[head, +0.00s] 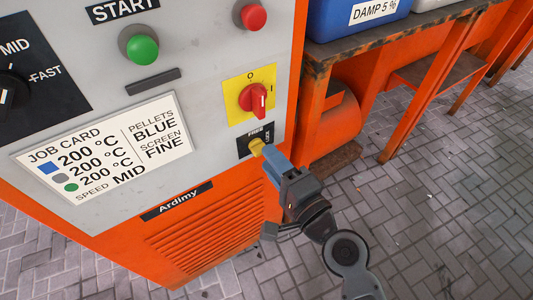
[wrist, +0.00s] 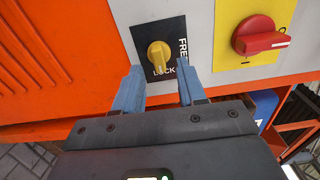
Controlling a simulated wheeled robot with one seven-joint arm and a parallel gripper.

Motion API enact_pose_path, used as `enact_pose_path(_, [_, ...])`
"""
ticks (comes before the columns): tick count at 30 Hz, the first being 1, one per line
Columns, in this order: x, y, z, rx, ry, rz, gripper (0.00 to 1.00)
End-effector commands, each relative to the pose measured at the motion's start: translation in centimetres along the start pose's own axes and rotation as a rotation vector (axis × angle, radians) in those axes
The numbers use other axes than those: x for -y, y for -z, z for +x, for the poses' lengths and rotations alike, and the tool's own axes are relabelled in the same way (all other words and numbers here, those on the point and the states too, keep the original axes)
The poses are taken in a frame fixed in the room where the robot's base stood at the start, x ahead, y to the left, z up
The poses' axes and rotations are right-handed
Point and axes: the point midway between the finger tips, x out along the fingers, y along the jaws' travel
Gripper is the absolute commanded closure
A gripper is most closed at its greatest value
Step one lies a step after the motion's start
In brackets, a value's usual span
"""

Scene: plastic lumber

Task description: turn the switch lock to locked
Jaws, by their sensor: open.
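The switch lock is a yellow knob (wrist: 158,52) on a black plate (wrist: 171,34) marked FREE and LOCK. In the wrist view, FREE is along the plate's right side and LOCK is below the knob. The knob's ridge appears to point down, toward LOCK. In the head view the knob (head: 256,146) shows just past my fingertips. My gripper (wrist: 159,68) is open, with one blue finger on each side of the knob's line and nothing held. Its fingertips (head: 268,157) are close to the plate; whether they touch the knob I cannot tell.
A red rotary switch (head: 254,99) on a yellow plate sits just above the lock. A green START button (head: 142,49) and a red button (head: 253,16) are higher up. A job card (head: 105,150) is at left. A workbench (head: 375,45) stands to the right; paved floor is open.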

Motion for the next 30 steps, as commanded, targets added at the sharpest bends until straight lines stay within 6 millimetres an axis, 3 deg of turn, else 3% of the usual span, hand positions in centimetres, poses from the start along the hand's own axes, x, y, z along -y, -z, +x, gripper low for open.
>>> enact_pose_path(3, [-0.2, 0.0, -2.1, -0.001, -0.001, 0.002, 0.6])
enact_pose_path(9, [-0.1, 0.1, -4.2, -0.001, 0.0, 0.001, 0.6])
enact_pose_path(30, [-0.4, 0.1, -5.2, -0.012, -0.011, -0.015, 0.6])
